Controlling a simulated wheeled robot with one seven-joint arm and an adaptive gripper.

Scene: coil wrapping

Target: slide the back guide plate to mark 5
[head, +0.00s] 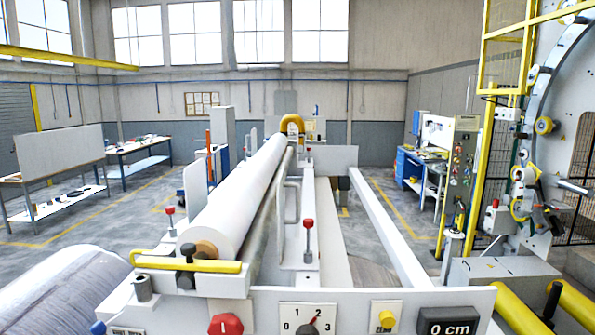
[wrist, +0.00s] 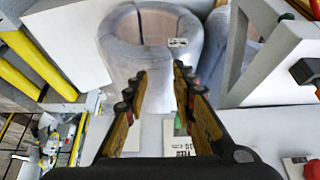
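Two upright white plates show in the head view: one plate (head: 195,182) left of the long white roll, another plate (head: 282,222) right of it. I cannot tell which is the back guide plate. A red-topped knob on a post (head: 308,240) stands near the right plate, and another red-topped knob (head: 170,217) near the left one. No scale with a mark 5 is legible. My gripper (wrist: 158,78) shows in the wrist view only, its two fingers apart with nothing between them. A wrapped coil (wrist: 150,45) lies beyond the fingertips, apart from both plates.
The long white roll (head: 240,190) fills the machine bed, with a yellow handle (head: 190,265) in front. The front panel has a dial (head: 308,318), red knob (head: 226,325) and "0 cm" display (head: 450,326). Yellow rollers (head: 520,310) stand right.

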